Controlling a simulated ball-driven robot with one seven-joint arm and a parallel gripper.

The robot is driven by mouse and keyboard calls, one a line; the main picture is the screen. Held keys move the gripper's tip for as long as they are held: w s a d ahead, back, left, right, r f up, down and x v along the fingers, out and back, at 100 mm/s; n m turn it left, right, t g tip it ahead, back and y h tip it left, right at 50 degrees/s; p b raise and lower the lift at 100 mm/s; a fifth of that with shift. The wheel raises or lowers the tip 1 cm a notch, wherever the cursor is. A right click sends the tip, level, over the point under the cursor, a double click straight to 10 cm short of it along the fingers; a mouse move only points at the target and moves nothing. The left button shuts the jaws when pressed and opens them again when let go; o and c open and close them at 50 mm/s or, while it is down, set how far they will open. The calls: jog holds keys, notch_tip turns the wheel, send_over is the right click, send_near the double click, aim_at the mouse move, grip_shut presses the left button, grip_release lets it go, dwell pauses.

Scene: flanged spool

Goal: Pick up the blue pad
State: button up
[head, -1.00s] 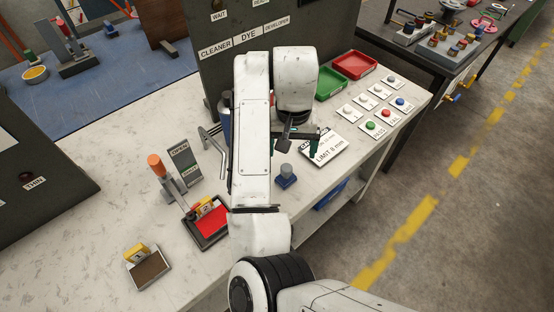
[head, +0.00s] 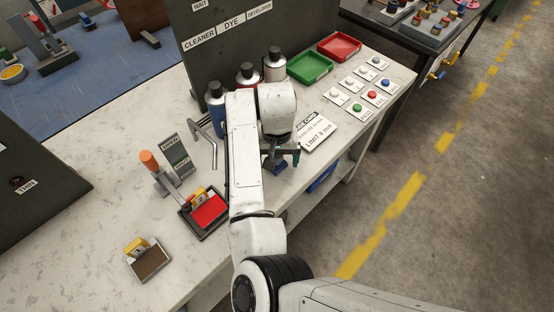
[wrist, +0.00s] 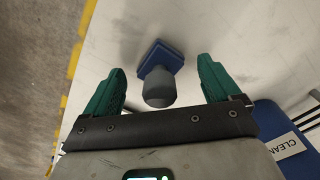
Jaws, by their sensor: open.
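The blue pad (wrist: 152,60) is a small square block with a rounded grey knob (wrist: 159,90) on top. In the wrist view it lies between the two green fingers of my gripper (wrist: 160,70), which are open and apart from it on both sides. The knob points towards the camera. In the head view the blue pad (head: 274,169) stands on the pale bench close to its front edge. My gripper (head: 283,154) is right above it and partly hides it.
Several bottles (head: 246,76) stand behind my arm; a blue one labelled CLEAN (wrist: 275,128) shows near the right finger. A limit card (head: 313,133) lies right of the pad. A bent metal handle (head: 205,140) and a red tray (head: 207,211) are to the left.

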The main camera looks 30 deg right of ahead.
jog(key=shift+f, duration=0.3)
jog(key=shift+c, duration=0.4)
jog(key=c, duration=0.9)
jog(key=shift+r, duration=0.1)
jog(key=shift+c, duration=0.2)
jog(key=shift+r, duration=0.55)
jog(key=s+d+r, duration=0.1)
jog(key=s+r, duration=0.3)
jog(key=r, duration=0.3)
jog(key=shift+r+b, duration=0.3)
jog(key=s+d+r, duration=0.1)
jog(key=s, duration=0.2)
jog(key=s+d+r+p, duration=0.1)
jog(key=s, duration=0.2)
jog(key=s+d+r, duration=0.1)
jog(key=s+r, duration=0.1)
jog(key=s, duration=0.1)
jog(key=shift+s+p, duration=0.2)
jog(key=shift+p, duration=0.1)
